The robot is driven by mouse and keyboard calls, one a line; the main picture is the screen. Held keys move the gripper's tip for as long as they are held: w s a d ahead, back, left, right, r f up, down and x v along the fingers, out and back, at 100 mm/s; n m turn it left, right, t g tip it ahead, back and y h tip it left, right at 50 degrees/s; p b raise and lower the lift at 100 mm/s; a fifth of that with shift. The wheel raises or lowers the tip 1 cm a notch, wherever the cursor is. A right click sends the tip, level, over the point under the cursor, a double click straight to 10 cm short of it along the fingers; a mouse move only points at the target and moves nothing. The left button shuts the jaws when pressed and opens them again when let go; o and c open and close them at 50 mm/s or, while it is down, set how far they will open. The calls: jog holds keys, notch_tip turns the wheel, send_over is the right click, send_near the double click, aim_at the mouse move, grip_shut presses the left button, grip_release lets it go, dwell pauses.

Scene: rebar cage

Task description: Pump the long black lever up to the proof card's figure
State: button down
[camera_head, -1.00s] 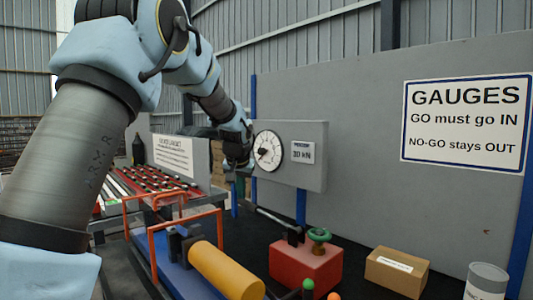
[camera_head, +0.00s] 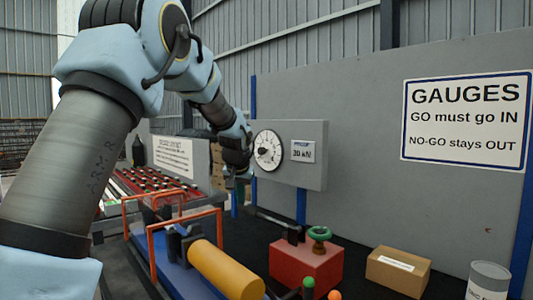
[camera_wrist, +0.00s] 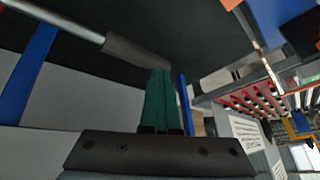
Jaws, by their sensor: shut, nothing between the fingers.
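The red pump block (camera_head: 306,266) stands on the dark bench with a green handwheel (camera_head: 319,238) on top. Its long lever (camera_head: 272,220) slants from the block toward the back left. In the wrist view the lever is a pale rod with a dark grip (camera_wrist: 137,54). My gripper (camera_wrist: 160,72) has green fingers, shut and empty, with tips at the grip's end; I cannot tell whether they touch. In the head view my gripper (camera_head: 241,182) is partly hidden behind my wrist. The dial gauge (camera_head: 267,151) has a dark needle pointing left. The proof card (camera_head: 303,151) seems to read 30 kN.
A yellow cylinder (camera_head: 224,270) lies on a blue base beside orange frames (camera_head: 185,222). A cardboard box (camera_head: 398,270) and a grey can (camera_head: 487,281) stand at the right. A grey panel backs the bench. A red rack (camera_head: 160,187) is at the left.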

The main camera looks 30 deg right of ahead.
notch_tip(320, 180, up, 10)
jog(key=s+p, duration=0.2)
jog(key=p, duration=0.4)
jog(key=shift+s+d, duration=0.3)
jog(key=shift+d, duration=0.1)
dwell(0.6)
jog(key=shift+w+a+f, duration=0.1)
jog(key=shift+w+f, duration=0.2)
jog(key=shift+f, duration=0.3)
jog(key=shift+f+b, duration=0.15)
jog(key=shift+b, duration=0.2)
jog(key=shift+w+f, duration=0.25)
jog(key=shift+f, duration=0.25)
jog(key=shift+w+a+f+b, duration=0.1)
jog(key=shift+w+f+b, duration=0.1)
jog(key=shift+f+b, duration=0.4)
jog(key=shift+f, duration=0.15)
